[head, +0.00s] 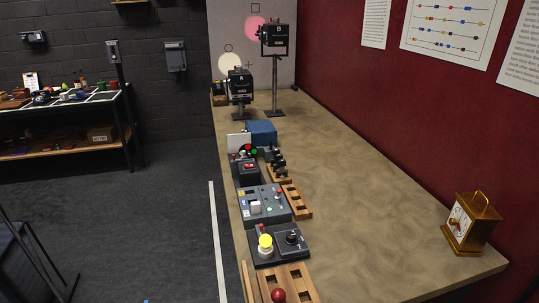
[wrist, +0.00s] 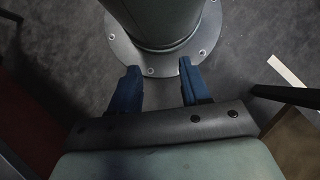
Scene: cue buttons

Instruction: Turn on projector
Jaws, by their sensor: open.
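Two black projector-like devices on stands are at the far end of the table in the head view: one marked A (head: 239,85) on a short stand, and one marked B (head: 273,40) on a taller stand. A pale cream disc (head: 230,64) and a pink disc (head: 256,28) show on the pale panel behind them. Control boxes line the left table edge: one with a yellow button (head: 265,242) and a black knob (head: 292,237), a grey switch panel (head: 263,204), and a dark box with a red switch (head: 248,167). My gripper (wrist: 159,68) is open and empty in the wrist view, and is not in the head view.
A blue box (head: 261,132) stands behind the controls. A wooden rack with a red ball (head: 278,295) is at the near edge, and a brass clock (head: 471,223) at the right. The middle of the tabletop (head: 370,205) is clear. A side bench (head: 62,104) stands left.

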